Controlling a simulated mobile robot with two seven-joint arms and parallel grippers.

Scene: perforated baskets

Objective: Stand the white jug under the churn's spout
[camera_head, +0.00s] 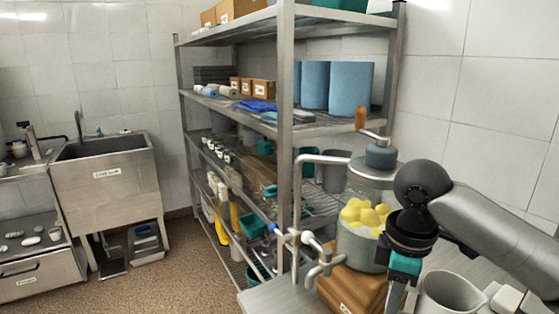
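The churn (358,246) is a clear jar holding yellow lumps, with a crank on top. It stands on a wooden block at the lower right of the head view. A metal tap with a spout (322,268) is on its left side. The white jug (452,292) stands upright on the counter to the right of the churn, open at the top and cut off by the bottom edge. My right gripper (397,296) points down between the churn and the jug. Its fingertips are not clearly visible, and I cannot tell whether it touches the jug. My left gripper is not in view.
The wooden block (350,291) sits on the grey counter (268,298). Small white items (506,299) lie right of the jug. A tall metal shelf (287,120) stands behind the counter. A sink (105,172) is at the far left, with open floor in front.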

